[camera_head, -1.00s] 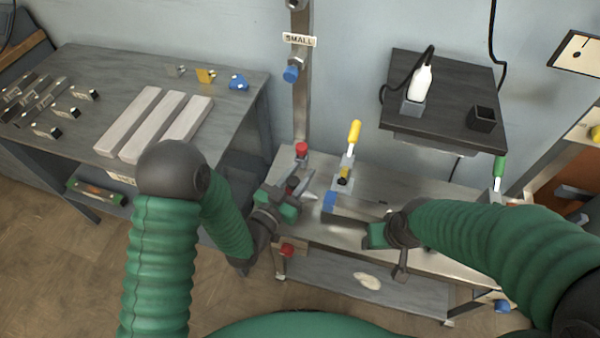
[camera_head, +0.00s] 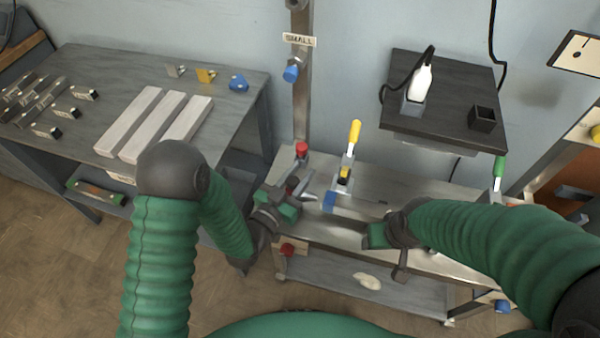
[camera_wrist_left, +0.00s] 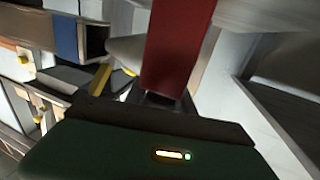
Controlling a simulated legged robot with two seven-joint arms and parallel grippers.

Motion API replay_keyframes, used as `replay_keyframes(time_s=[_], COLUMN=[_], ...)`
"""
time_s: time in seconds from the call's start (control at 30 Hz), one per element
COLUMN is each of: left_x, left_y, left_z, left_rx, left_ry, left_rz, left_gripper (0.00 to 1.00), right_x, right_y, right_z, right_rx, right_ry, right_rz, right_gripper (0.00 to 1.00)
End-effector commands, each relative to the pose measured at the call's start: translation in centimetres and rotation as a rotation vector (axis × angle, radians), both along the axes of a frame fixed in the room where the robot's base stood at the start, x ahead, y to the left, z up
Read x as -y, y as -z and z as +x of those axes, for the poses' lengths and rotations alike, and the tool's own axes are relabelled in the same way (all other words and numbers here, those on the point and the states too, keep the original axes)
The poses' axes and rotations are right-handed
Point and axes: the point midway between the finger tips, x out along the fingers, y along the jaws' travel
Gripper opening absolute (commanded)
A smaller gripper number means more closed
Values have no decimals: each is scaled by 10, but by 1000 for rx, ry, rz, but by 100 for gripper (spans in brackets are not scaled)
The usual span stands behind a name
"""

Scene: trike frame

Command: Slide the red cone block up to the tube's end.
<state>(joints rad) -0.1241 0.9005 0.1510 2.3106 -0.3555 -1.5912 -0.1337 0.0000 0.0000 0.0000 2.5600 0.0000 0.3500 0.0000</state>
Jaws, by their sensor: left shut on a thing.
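The red cone block (camera_wrist_left: 178,45) fills the middle of the left wrist view, with its pale grey cone (camera_wrist_left: 128,52) pointing left. In the head view its dark red part (camera_head: 292,184) shows between my left gripper's fingers. My left gripper (camera_head: 293,195) is shut on the block. The tube (camera_head: 352,212) lies on the bench, with a blue band (camera_head: 330,202) near its left end. In the wrist view, the tube's open end (camera_wrist_left: 96,40) faces the cone tip closely; I cannot tell whether they touch. My right gripper (camera_head: 380,234) is at the tube's near side; its fingers are hidden.
A yellow-handled clamp (camera_head: 353,134) stands behind the tube, and a red-topped clamp (camera_head: 301,150) behind my left gripper. A green-handled clamp (camera_head: 499,170) stands at the right. A side table (camera_head: 225,115) at the left holds pale bars and small parts.

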Motion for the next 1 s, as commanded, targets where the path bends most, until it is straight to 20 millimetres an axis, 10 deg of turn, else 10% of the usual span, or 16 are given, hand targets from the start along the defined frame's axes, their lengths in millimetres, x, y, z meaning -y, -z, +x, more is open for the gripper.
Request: replay_keyframes(time_s=[0.7,0.73,1.0], left_x=[36,36,35], left_y=[2,2,1], left_z=[-13,-13,-12], left_rx=[-6,-6,-3], left_ry=[2,2,1], left_rz=[2,2,1], left_gripper=[0,32,52], right_x=[0,0,0], right_y=[2,2,2], right_z=[0,0,0], right_rx=[0,0,0], right_ry=[0,0,0], right_rz=[0,0,0], right_gripper=[58,58,58])
